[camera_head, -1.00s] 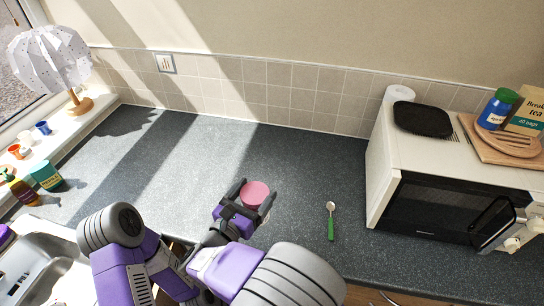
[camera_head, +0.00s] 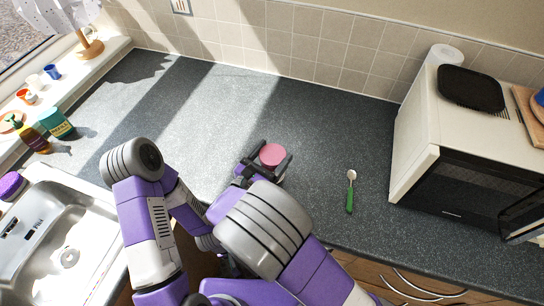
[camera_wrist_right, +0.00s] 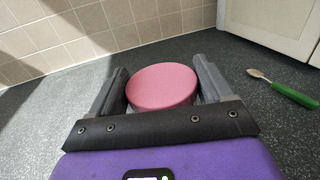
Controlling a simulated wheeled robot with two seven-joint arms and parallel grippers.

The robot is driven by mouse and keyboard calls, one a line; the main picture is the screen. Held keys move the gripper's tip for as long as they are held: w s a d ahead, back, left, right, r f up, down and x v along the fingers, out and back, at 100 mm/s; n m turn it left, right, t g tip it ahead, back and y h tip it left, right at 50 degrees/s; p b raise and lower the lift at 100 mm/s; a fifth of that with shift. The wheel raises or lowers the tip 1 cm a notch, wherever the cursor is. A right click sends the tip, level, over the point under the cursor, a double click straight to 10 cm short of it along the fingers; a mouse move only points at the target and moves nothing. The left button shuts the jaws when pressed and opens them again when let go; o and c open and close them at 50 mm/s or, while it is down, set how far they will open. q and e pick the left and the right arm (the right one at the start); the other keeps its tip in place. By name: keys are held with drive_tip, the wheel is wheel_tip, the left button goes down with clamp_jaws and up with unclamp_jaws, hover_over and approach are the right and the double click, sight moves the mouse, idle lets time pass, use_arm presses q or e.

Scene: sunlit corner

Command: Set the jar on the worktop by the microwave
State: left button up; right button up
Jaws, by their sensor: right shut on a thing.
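The jar shows as a round pink lid (camera_head: 272,154) between the fingers of my right gripper (camera_head: 266,158). In the right wrist view the pink lid (camera_wrist_right: 162,87) sits between the two dark fingers (camera_wrist_right: 160,90), which are shut on the jar. The jar's body is mostly hidden below the lid and the gripper. It is over the dark grey worktop (camera_head: 330,125); I cannot tell if it touches. The white microwave (camera_head: 419,135) with a black door stands to the right, apart from the jar. My left arm shows at lower left, but its gripper is not clearly visible.
A green-handled spoon (camera_head: 350,195) lies between the jar and the microwave. A black tray (camera_head: 471,88) rests on the microwave, and a white roll (camera_head: 445,54) stands behind it. The sink (camera_head: 62,235) is at lower left. Bare worktop lies behind the jar.

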drive_tip(key=shift+f, duration=0.25)
drive_tip(key=shift+f, duration=0.1)
drive_tip(key=shift+f, duration=0.15)
drive_tip(key=o, duration=1.6)
drive_tip(key=shift+s+a+r, duration=0.2)
drive_tip(key=shift+r, duration=0.05)
drive_tip(key=v, duration=0.7)
drive_tip(key=shift+f+p, duration=0.1)
drive_tip(key=shift+p, duration=0.25)
